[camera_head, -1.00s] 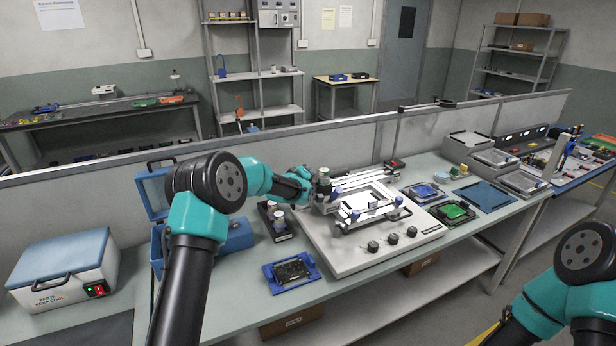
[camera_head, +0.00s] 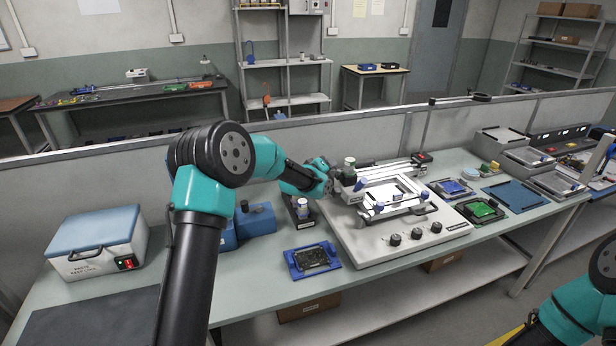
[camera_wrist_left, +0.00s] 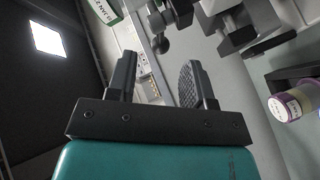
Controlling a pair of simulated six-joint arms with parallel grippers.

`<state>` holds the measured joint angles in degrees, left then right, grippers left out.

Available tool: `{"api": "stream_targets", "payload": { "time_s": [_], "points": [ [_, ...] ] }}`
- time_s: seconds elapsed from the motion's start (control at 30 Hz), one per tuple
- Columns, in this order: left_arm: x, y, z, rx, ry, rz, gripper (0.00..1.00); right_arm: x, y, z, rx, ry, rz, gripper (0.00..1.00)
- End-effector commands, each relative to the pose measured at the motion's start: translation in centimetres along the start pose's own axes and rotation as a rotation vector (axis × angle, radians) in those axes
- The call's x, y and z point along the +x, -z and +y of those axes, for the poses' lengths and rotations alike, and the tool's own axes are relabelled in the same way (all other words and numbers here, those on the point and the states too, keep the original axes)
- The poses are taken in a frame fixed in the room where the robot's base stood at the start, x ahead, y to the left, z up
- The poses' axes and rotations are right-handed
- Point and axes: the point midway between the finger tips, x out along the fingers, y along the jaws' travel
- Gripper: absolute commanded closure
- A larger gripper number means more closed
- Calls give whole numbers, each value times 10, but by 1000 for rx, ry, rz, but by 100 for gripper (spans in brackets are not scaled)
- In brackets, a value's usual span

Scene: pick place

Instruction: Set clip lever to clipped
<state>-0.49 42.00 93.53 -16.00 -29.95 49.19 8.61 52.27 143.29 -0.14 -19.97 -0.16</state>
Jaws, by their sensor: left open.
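A white machine (camera_head: 340,232) with a metal frame, rails and blue clips stands on the bench. Blue clips show at the frame's front left (camera_head: 378,207) and front right (camera_head: 422,195); I cannot tell which part is the clip lever. My left gripper (camera_head: 328,180) is at the machine's left rear, beside a green-topped jar (camera_head: 349,163). In the left wrist view it (camera_wrist_left: 160,78) is open, with nothing visible between its fingers. A dark ball-ended part (camera_wrist_left: 160,43) shows past the fingertips. My right gripper is out of view; only part of that arm shows.
A blue tray with a dark board (camera_head: 312,258) lies at the machine's front left. A dark holder with a jar (camera_head: 302,208) stands close to my left gripper. A cooler box (camera_head: 95,245) is at the left. A green board (camera_head: 481,210) lies to the machine's right.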

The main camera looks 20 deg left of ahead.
Motion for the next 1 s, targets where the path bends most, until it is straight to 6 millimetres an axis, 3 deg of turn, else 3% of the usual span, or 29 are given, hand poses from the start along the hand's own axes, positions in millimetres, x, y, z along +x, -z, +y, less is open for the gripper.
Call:
{"api": "stream_targets", "payload": {
  "time_s": [0.4,0.6,1.0],
  "points": [
    [-78,1,0,0,1,2,53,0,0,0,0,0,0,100],
    [-108,0,0,0,0,1,53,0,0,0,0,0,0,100],
    [-119,0,0,0,0,1,53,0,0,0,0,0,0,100]
  ]
}}
